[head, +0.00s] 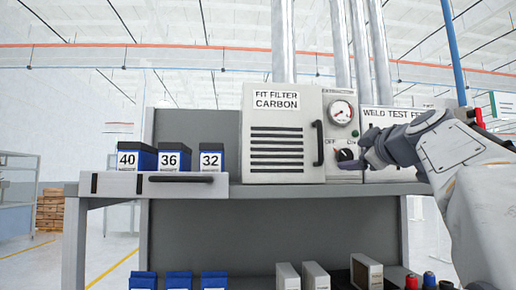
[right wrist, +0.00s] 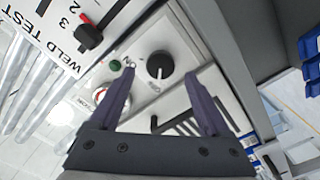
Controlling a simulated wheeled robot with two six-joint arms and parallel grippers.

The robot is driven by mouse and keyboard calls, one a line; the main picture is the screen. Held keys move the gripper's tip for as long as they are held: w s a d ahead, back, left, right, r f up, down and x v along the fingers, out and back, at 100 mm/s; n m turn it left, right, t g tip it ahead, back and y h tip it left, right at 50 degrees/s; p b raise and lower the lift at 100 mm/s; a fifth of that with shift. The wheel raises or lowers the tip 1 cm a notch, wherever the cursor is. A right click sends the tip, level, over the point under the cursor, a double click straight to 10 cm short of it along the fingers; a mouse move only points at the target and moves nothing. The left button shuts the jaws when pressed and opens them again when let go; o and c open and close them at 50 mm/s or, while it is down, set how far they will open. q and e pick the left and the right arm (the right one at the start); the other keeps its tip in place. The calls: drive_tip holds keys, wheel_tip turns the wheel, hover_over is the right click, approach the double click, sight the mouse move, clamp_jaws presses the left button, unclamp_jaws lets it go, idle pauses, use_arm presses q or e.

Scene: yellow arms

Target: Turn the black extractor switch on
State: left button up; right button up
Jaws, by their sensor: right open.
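The black extractor switch (head: 345,155) is a round knob on the white extractor panel, between the OFF and ON labels. In the right wrist view the knob (right wrist: 160,64) has a pale mark that appears to point toward the OFF label. My right gripper (head: 368,155) is just right of the knob in the head view, partly overlapping the ON label. In the right wrist view its fingers (right wrist: 159,78) are open, one to each side of the knob, with nothing held. Whether they touch the knob cannot be told. My left gripper is not in view.
A pressure gauge (head: 341,112) and a green light (head: 355,133) sit above the knob. The carbon filter box (head: 283,178) with a black handle (head: 318,143) stands to the left. The weld test panel (head: 386,113) is at right, behind my arm. The shelf (head: 260,190) runs below.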

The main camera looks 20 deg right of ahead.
sight(346, 157)
drive_tip(key=shift+p+x, duration=0.7)
drive_tip(key=shift+x, duration=1.15)
clamp_jaws()
drive_tip(key=shift+f, duration=0.1)
